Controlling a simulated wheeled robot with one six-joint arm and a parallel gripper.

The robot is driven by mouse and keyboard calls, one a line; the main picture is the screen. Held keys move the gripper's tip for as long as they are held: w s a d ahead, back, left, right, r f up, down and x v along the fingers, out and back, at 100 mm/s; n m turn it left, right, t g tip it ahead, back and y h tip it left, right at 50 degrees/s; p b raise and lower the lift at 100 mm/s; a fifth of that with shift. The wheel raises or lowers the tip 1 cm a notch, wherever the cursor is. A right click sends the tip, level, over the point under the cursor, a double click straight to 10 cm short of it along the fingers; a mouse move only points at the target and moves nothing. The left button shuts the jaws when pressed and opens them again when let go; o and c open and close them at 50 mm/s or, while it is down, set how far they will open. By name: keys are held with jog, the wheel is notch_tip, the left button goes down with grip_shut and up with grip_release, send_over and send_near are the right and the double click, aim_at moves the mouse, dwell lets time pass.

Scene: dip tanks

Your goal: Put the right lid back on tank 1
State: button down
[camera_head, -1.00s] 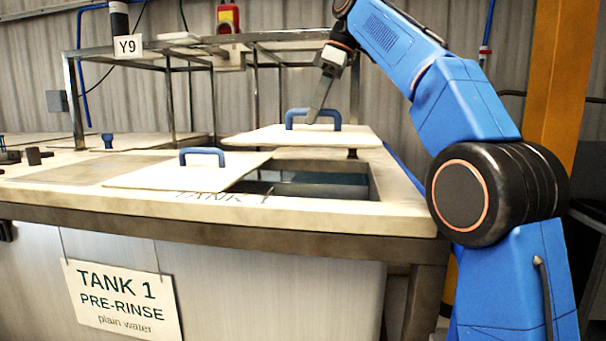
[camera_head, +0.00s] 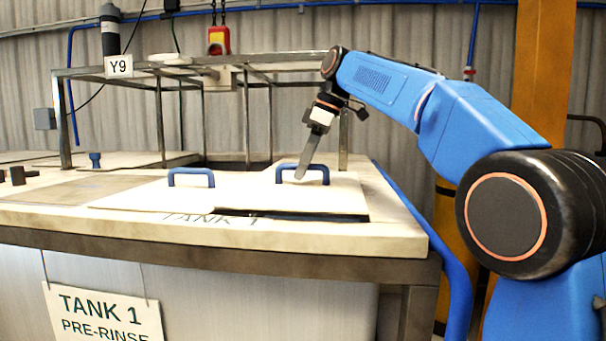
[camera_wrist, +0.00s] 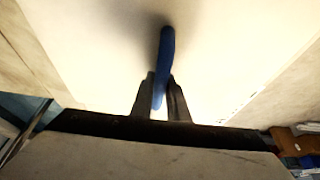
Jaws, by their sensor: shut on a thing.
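The right lid (camera_head: 335,199) is a pale flat panel with a blue handle (camera_head: 316,168). It lies low and about level over the right part of tank 1's opening. My gripper (camera_head: 301,175) is shut on this handle; the wrist view shows both fingers (camera_wrist: 161,100) around the blue bar. A dark strip of opening (camera_head: 290,215) shows along the lid's near edge, so I cannot tell whether the lid is fully seated. The left lid (camera_head: 140,199), with its own blue handle (camera_head: 191,171), lies on tank 1 (camera_head: 385,232) beside it.
A red and yellow control box (camera_head: 218,40) hangs at the back. A TANK 1 sign (camera_head: 100,310) hangs on the front. An orange post (camera_head: 543,75) rises at the right.

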jog(key=shift+f, duration=0.75)
jog(key=c, duration=1.7)
grip_release()
jog(key=shift+f, duration=0.1)
jog(key=v, duration=1.1)
jog(key=shift+d+r, duration=0.1)
jog(key=shift+r, duration=0.2)
jog(key=shift+s+d+r, duration=0.1)
jog(key=shift+r, duration=0.15)
